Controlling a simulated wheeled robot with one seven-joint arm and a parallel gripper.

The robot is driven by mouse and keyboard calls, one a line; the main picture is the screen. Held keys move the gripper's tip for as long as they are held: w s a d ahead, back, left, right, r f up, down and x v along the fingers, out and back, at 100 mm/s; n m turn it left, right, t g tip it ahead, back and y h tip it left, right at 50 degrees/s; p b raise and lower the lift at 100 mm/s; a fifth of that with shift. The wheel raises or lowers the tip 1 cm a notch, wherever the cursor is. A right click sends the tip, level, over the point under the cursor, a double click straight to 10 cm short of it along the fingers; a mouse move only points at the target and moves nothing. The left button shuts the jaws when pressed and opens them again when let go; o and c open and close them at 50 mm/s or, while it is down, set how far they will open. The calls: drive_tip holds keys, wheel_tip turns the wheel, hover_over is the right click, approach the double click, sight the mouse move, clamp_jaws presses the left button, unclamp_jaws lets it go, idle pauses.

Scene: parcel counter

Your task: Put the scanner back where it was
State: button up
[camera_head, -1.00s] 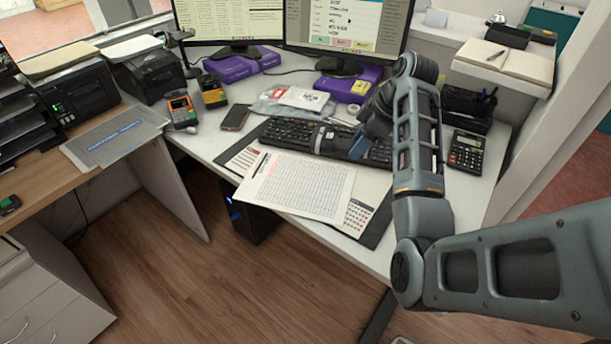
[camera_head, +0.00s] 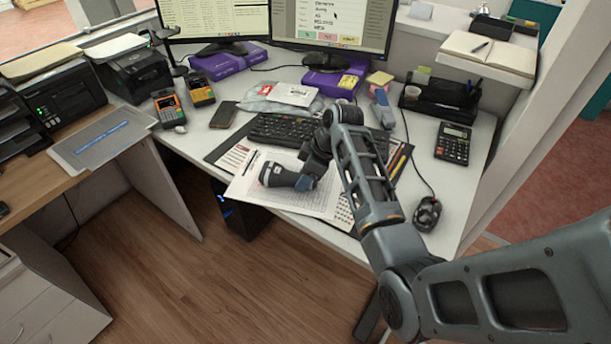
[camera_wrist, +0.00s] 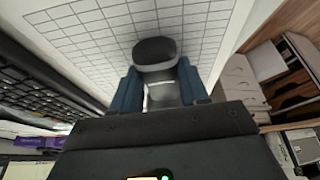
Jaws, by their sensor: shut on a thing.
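The scanner, dark with a grey band, shows in the head view (camera_head: 288,177) over the printed sheet (camera_head: 262,193) at the front of the white desk. My gripper (camera_head: 318,162) is shut on it from the right. In the wrist view the scanner (camera_wrist: 155,52) sits between the two blue fingers of my gripper (camera_wrist: 160,84), with the white gridded sheet (camera_wrist: 72,40) behind it. Part of the scanner is hidden by the gripper. I cannot tell whether it touches the sheet.
The keyboard (camera_head: 285,131) lies behind the sheet, below two monitors. A mouse (camera_head: 427,213) and a calculator (camera_head: 453,142) are on the right, by a black organizer (camera_head: 441,99). Two orange-and-black handheld devices (camera_head: 168,108) and a phone (camera_head: 224,114) are on the left.

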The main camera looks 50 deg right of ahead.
drive_tip(key=shift+f, duration=0.15)
drive_tip(key=o, duration=1.2)
drive_tip(key=shift+f, duration=0.1)
drive_tip(key=v, duration=1.2)
